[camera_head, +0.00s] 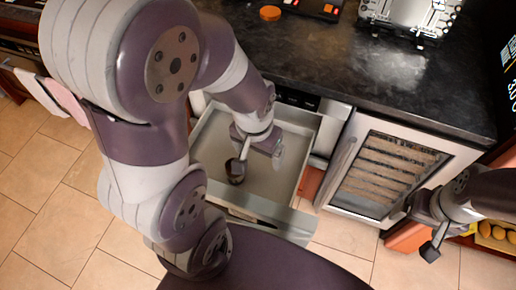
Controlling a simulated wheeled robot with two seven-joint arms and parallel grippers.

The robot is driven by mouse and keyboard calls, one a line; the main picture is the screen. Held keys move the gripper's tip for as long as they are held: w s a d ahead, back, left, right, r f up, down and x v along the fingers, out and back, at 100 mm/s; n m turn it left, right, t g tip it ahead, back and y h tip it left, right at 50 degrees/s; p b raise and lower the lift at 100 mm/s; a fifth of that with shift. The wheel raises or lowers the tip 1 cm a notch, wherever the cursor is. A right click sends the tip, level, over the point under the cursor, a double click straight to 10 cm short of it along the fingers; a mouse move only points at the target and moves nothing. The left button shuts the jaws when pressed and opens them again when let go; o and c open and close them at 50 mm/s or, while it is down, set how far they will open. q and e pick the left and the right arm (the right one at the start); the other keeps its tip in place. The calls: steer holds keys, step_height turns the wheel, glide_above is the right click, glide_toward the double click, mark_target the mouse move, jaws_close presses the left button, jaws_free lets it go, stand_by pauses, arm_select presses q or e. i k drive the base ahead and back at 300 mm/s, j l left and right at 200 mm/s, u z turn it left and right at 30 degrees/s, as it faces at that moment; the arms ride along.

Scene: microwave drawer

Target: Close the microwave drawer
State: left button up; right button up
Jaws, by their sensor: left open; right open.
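The microwave drawer (291,180) is pulled open below the dark counter, its pale grey inside facing up. Its front panel (280,222) is at the near side, partly hidden behind my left arm. My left gripper (260,156) is open and hangs over the drawer's inside, behind the front panel. My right gripper (447,243) is open and empty at the far right, away from the drawer, in front of the cabinets.
A glass-fronted cooler (385,172) with a long handle stands right of the drawer. The dark counter (330,65) runs above, with an orange disc (270,13) and a shiny metal appliance (412,15). Tiled floor (45,190) is free at the left.

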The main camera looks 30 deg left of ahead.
mark_target(263, 202)
steer(key=k+j+u, duration=0.5)
steer(key=j+u, duration=0.2)
